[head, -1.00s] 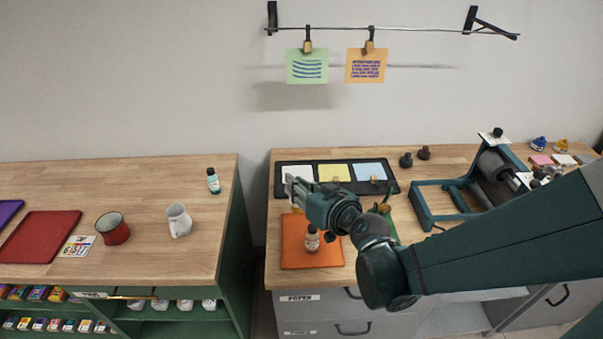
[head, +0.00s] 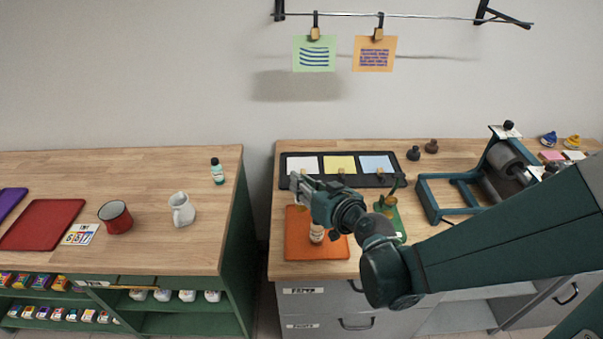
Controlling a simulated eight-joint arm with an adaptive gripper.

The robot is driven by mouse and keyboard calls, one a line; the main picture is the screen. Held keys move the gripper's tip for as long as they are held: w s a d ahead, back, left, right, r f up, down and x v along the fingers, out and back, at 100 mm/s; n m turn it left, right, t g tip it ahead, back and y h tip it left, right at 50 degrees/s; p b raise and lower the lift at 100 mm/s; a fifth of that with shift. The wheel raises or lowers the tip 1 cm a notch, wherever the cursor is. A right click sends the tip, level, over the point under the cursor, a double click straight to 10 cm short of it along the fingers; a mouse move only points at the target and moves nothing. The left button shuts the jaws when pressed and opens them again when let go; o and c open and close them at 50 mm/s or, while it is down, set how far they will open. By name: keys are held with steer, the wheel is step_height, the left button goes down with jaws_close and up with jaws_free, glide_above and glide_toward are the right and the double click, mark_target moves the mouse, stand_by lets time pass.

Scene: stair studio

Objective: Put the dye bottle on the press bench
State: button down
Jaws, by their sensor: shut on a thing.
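My gripper (head: 303,186) is over the left part of the press bench (head: 285,260), above the back edge of an orange mat (head: 300,250). It is shut on a small amber thing (head: 303,208), mostly hidden by the fingers; I cannot tell for sure that it is a dye bottle. A small pale bottle with a brown cap (head: 316,234) stands upright on the orange mat, just below my wrist. A teal bottle with a dark cap (head: 217,172) stands at the back right of the left bench (head: 150,165).
A black tray (head: 284,175) with white, yellow and blue sheets lies behind my gripper. The press (head: 508,160) stands at the right. A white jug (head: 182,210), red mug (head: 115,217) and red mat (head: 42,224) are on the left bench. A gap separates the benches.

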steer(key=shift+f+b, duration=1.25)
steer(key=shift+f, duration=0.6)
steer(key=shift+f+b, duration=0.35)
steer(key=shift+f, duration=0.05)
steer(key=c, duration=2.2)
jaws_free()
steer(key=shift+s+d, duration=0.1)
steer(key=shift+v, duration=5.8)
